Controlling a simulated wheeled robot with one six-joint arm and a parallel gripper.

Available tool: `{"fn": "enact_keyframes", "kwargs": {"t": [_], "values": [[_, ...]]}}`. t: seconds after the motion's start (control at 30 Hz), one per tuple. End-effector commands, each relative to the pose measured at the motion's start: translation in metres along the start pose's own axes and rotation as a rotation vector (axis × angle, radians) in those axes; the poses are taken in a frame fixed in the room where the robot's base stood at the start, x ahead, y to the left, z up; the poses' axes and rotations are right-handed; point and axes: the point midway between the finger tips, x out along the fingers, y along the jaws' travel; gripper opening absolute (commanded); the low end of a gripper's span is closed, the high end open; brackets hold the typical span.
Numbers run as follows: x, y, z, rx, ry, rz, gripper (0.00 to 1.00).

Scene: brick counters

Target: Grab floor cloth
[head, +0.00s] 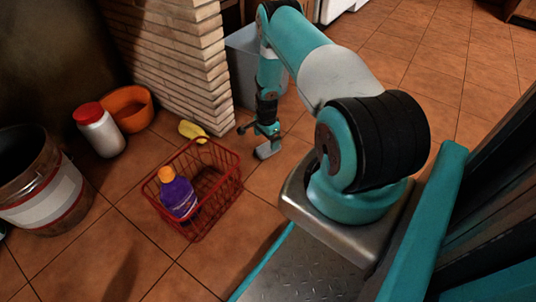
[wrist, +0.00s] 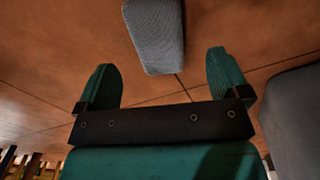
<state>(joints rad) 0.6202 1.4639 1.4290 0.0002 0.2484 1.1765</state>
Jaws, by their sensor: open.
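A grey folded block that looks like the floor cloth (head: 267,150) lies on the tiled floor in the head view, right of the red basket. It also shows at the top middle of the wrist view (wrist: 155,32), as a grey textured slab. My gripper (head: 262,131) points down close to the cloth in the head view. In the wrist view my gripper (wrist: 163,66) is open, its two teal fingers spread wide. The near end of the cloth appears between the fingertip directions, with nothing held. Whether a finger touches it cannot be told.
A red wire basket (head: 232,186) holds a purple bottle (head: 178,194). A yellow item (head: 192,131) lies behind it. A grey bin (head: 244,62) stands behind my arm and also shows right in the wrist view (wrist: 295,115). A brick pillar (head: 190,65) rises nearby.

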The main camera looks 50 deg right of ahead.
Motion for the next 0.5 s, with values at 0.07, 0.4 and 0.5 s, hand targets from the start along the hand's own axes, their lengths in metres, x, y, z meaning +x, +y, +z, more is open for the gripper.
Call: {"fn": "enact_keyframes", "kwargs": {"t": [0.07, 0.4, 0.5], "values": [[0.006, 0.0, 0.0, 0.0, 0.0, -0.001, 0.94], [0.038, 0.003, 0.0, 0.0, -0.001, 0.001, 0.94], [0.053, 0.003, 0.0, -0.001, -0.001, 0.0, 0.94]]}}
